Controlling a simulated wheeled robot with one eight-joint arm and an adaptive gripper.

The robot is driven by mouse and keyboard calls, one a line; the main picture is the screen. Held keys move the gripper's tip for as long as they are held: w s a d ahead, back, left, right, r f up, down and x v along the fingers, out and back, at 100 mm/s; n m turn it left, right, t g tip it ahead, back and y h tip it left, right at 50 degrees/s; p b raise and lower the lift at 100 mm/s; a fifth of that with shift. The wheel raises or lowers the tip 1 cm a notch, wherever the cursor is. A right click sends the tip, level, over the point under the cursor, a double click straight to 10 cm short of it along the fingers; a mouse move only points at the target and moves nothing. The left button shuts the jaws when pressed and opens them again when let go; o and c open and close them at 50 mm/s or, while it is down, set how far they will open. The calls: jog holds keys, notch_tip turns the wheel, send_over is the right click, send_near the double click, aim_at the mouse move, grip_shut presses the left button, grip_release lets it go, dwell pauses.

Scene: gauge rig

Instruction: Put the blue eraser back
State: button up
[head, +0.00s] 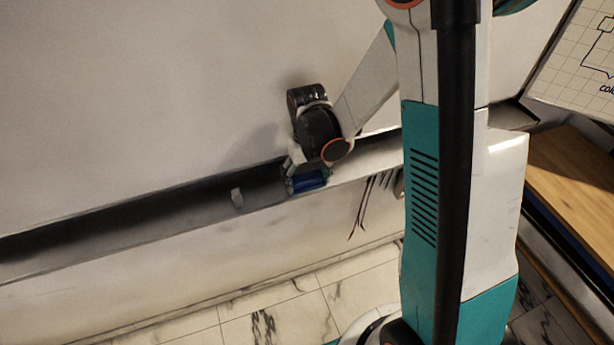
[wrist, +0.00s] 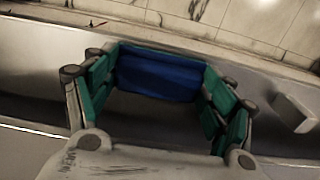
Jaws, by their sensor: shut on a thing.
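The blue eraser (head: 309,181) is a dark blue block at the dark tray under the whiteboard, near the middle of the head view. In the wrist view the blue eraser (wrist: 157,75) spans between the two teal-padded fingers. My gripper (wrist: 157,82) is shut on it, one finger at each end. In the head view my gripper (head: 306,174) reaches down to the tray (head: 130,222) from above. The eraser's underside is hidden, so I cannot tell whether it touches the tray.
A small pale block (head: 237,198) stands in the tray to the left of my gripper; it also shows at the right in the wrist view (wrist: 294,113). The whiteboard (head: 130,90) rises behind the tray. Thin dark and red strands (head: 364,205) hang at the tray's front, right of the eraser.

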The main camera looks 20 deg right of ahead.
aim_at(307, 179)
jog(key=o, duration=1)
notch_tip(307, 179, up, 12)
jog(key=p, duration=0.1)
jog(key=s+r+t, duration=0.7)
jog(key=s+r, duration=0.4)
jog(key=s, duration=0.3)
jog(key=shift+s+r, duration=0.25)
jog(key=shift+s, duration=0.15)
jog(key=shift+f, duration=0.15)
notch_tip(307, 179, down, 21)
jog(key=b, duration=2.1)
